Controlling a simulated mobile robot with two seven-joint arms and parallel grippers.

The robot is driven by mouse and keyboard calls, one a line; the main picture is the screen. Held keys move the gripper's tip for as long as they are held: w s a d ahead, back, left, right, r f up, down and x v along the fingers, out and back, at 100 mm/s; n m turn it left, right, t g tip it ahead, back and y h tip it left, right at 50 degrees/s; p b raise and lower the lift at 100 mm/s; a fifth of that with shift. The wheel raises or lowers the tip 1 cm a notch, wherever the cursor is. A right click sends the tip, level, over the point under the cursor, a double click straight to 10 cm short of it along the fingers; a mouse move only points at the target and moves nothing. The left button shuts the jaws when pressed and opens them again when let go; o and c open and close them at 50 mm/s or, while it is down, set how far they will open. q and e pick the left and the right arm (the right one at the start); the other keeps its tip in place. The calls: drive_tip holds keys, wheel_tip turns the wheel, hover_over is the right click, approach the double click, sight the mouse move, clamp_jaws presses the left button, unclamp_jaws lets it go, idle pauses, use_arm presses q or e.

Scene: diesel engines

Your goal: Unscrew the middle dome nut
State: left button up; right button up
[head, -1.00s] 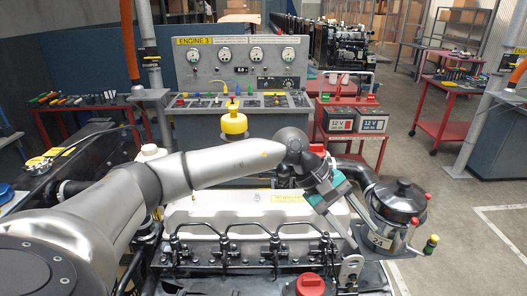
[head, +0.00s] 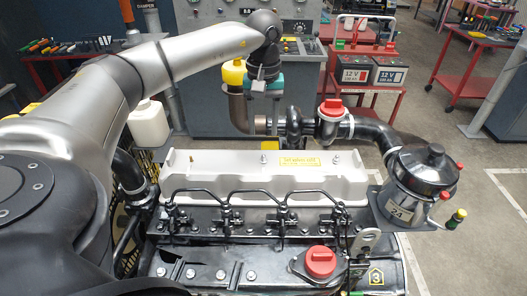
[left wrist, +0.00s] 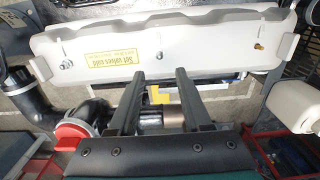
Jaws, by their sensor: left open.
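The white valve cover (head: 225,178) lies along the top of the engine. The middle dome nut (head: 263,158) is a small silver piece on its top; the left wrist view also shows it (left wrist: 159,58) just beyond my fingertips. Another silver nut (head: 335,158) is near the cover's right end. A thin brass-coloured fitting (head: 190,158) stands near the left end. My left gripper (left wrist: 158,73) is open and empty, its fingers apart from the middle nut. In the head view its teal body is above and behind the cover; its fingertips are hard to make out there.
A red cap (head: 332,108) and black pipe lie behind the cover's right part. A black canister (head: 425,170) stands at the right end. Fuel lines and a red filler cap (head: 320,262) are in front. A white bottle (head: 149,122) is at the left.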

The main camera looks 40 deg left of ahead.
sight(264, 155)
use_arm(q)
wheel_tip(264, 155, down, 8)
drive_tip(key=b, duration=0.6)
drive_tip(key=shift+c, duration=0.4)
clamp_jaws()
idle(0.4)
